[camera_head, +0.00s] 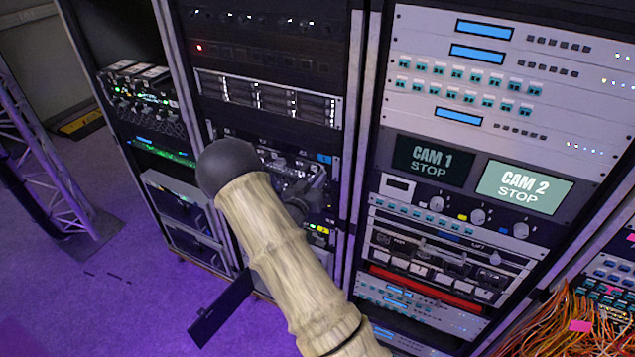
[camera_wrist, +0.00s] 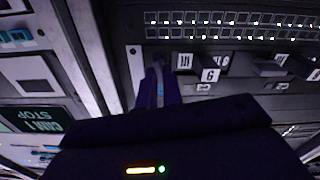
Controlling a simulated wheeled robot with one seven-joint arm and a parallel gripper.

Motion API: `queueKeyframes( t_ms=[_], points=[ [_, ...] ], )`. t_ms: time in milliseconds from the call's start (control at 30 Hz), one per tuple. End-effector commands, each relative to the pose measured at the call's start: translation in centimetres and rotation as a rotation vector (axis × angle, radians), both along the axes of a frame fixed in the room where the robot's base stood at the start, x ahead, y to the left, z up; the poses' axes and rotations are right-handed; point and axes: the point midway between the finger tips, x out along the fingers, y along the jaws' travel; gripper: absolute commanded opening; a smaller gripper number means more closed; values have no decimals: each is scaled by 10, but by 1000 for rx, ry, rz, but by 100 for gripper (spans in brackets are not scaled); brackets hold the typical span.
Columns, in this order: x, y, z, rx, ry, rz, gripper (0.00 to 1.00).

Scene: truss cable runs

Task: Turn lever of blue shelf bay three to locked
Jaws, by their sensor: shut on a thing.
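My gripper (camera_head: 316,190) reaches into the middle rack, at a shelf of small bays (camera_head: 275,158). A small blue label (camera_head: 323,158) shows at the shelf's right end. In the wrist view my gripper (camera_wrist: 160,75) has its two dark fingers shut around a narrow grey lever (camera_wrist: 160,88). Beside it, to the right, is a white tag (camera_wrist: 185,61) with three strokes. The gripper body covers the lower middle of that view, and my forearm hides part of the shelf in the head view. I cannot read the lever's exact angle.
A right-hand rack (camera_head: 460,120) carries screens, switches and knobs close beside the arm. Orange cables (camera_head: 540,325) hang at lower right. A truss (camera_head: 50,150) stands at left.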

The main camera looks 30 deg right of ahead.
Motion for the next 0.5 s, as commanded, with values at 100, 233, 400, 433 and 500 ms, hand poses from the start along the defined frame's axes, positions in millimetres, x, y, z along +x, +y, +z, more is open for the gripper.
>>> queueKeyframes(
  t_ms=[100, 233, 400, 433, 500],
  points=[
    [0, 1, -1, -59, 74, 1, 0],
    [1, 1, -1, -133, 169, 1, 0],
    [1, 2, -1, -233, 298, 2, 0],
    [1, 2, -1, -250, 321, 3, 0],
    [2, 2, -1, -293, 373, 3, 0]
  ],
)
